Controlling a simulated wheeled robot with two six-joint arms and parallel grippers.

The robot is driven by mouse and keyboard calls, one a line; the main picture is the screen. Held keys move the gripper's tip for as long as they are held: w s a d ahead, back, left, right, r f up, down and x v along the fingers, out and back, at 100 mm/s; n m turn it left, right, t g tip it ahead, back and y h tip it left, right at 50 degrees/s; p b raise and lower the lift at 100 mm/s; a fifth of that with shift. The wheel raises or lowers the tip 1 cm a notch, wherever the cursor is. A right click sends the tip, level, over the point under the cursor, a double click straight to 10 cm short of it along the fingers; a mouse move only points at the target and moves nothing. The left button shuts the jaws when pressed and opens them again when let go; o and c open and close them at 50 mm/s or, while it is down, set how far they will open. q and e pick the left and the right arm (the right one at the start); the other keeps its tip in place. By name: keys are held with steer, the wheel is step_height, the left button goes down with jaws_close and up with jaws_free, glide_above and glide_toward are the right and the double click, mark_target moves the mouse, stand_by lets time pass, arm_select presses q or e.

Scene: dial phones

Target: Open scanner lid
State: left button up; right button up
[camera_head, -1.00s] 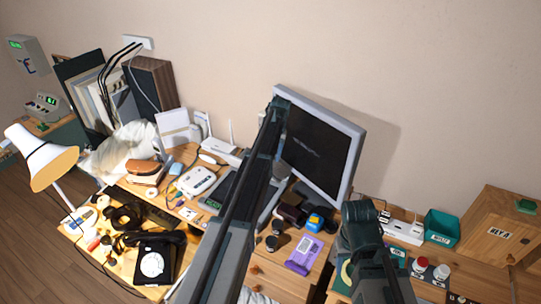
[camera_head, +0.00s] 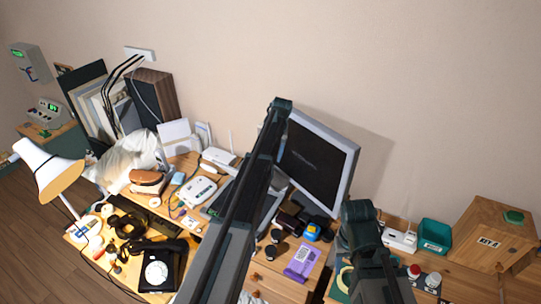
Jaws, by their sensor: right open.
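A flat grey device with a small green display, which looks like the scanner (camera_head: 219,197), lies on the desk in front of the monitor. My left arm crosses in front of it and hides its middle, so I cannot tell how its lid stands. My left arm rises from the bottom centre to a joint near the monitor's left edge; its gripper is not in view. My right gripper (camera_head: 361,222) is at the lower right, in front of the desk's right part, open and apart from the scanner. Its fingertips are hard to make out.
A monitor (camera_head: 318,160) stands behind. A black dial phone (camera_head: 157,270), a lamp (camera_head: 55,178) and a white router (camera_head: 197,191) crowd the left. A purple device (camera_head: 301,262) and small dark items lie right of centre. A wooden box (camera_head: 494,235) and teal bin (camera_head: 434,236) stand right.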

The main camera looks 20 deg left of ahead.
arm_select(q)
step_height(320, 180, up, 7)
steer(key=d+p, duration=0.1)
steer(key=p, duration=0.4)
steer(key=shift+w+p, duration=0.15)
steer(key=shift+p, duration=0.25)
steer(key=shift+d, duration=0.1)
steer(key=shift+c, duration=0.3)
